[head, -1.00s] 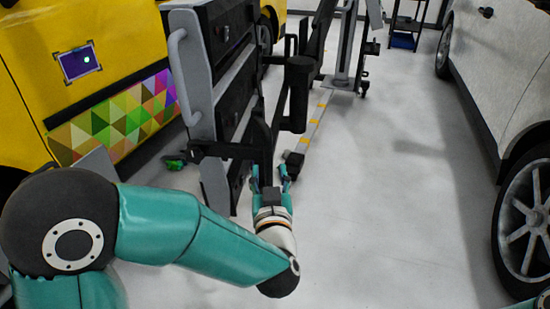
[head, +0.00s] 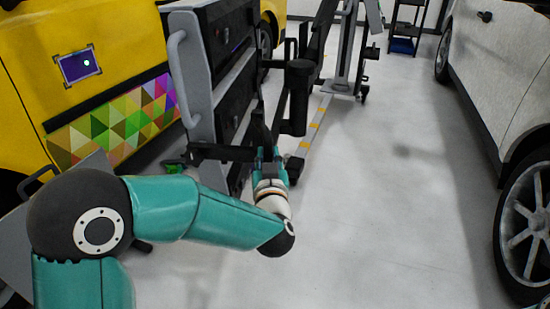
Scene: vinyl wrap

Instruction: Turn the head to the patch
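My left gripper (head: 268,156) is far to the right of the patch and lower in the picture, in front of the dark cart's lower bar. Its fingers are small and dark against the cart, so their opening is unclear. My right gripper is not in view.
A dark tool cart (head: 222,50) with a grey handle stands beside the yellow vehicle, close to my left arm. A white car (head: 500,65) stands on the right. A black shelf (head: 405,30) is at the back. The grey floor (head: 390,200) between is clear.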

